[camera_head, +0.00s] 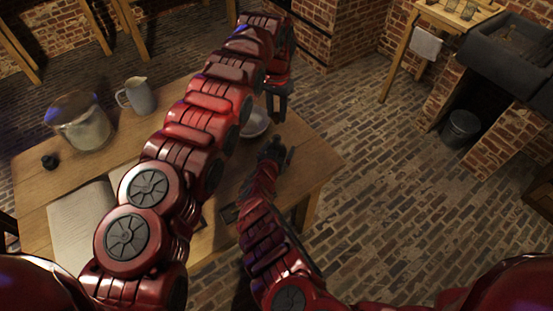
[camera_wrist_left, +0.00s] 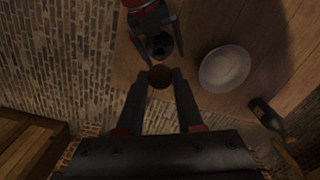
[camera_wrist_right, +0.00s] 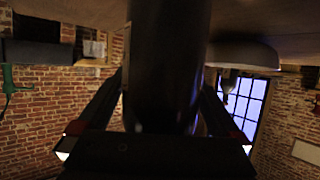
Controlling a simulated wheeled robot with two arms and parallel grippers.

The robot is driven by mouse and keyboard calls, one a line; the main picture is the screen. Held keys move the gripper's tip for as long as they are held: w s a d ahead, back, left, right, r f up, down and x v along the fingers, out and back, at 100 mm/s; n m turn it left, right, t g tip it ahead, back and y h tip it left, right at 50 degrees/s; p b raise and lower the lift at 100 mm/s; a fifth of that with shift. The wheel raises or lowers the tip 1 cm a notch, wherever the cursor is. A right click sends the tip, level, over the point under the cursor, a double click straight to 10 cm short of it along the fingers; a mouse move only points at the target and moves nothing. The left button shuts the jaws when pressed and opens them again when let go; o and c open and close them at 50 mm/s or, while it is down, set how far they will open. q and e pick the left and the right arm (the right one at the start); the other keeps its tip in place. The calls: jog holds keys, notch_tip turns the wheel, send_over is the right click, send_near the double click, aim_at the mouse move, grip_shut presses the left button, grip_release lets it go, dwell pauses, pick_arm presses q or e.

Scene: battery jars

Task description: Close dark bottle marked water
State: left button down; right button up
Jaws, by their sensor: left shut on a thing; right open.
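My left gripper (camera_head: 277,108) hangs over the table's far right corner. In the left wrist view its fingers (camera_wrist_left: 160,84) are shut on a round brown stopper (camera_wrist_left: 159,75). A dark bottle (camera_wrist_left: 161,46) stands just beyond the stopper, its open mouth visible, apart from the stopper in that picture. My right gripper (camera_head: 276,153) is low at the table's right side. In the right wrist view the dark bottle (camera_wrist_right: 168,65) fills the space between its open fingers (camera_wrist_right: 165,110). I cannot read any marking on the bottle.
On the table's left are a glass jar (camera_head: 82,128), a pitcher (camera_head: 139,97), a small black object (camera_head: 49,161) and an open book (camera_head: 78,226). Brick floor lies to the right.

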jog(key=shift+w+d+f, duration=0.1)
jog(key=shift+w, duration=0.2)
grip_shut()
dwell(0.5)
